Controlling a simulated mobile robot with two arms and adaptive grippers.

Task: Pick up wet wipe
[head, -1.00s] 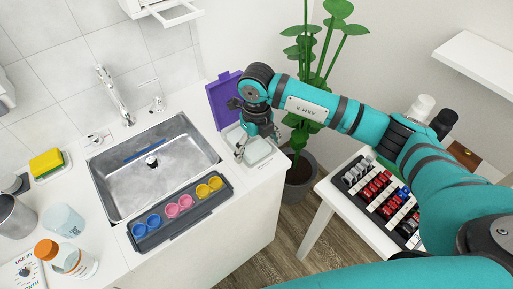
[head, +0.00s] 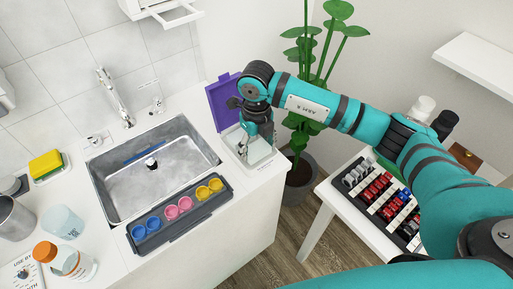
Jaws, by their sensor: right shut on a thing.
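A white wipe box (head: 268,161) with its purple lid (head: 218,100) standing open is on the counter, right of the sink. My right gripper (head: 246,151) reaches down into the box from above. It is shut on a pale, whitish thing at the box opening, which looks like the wet wipe (head: 260,150). The fingers and the box's own pale colour partly hide where the wipe ends. My left gripper is not in view.
The sink (head: 150,180) is left of the box, with a grey tray (head: 180,220) of coloured cups along its front. A plant (head: 318,70) stands behind my right arm. A side table (head: 325,195) with a rack is at the right.

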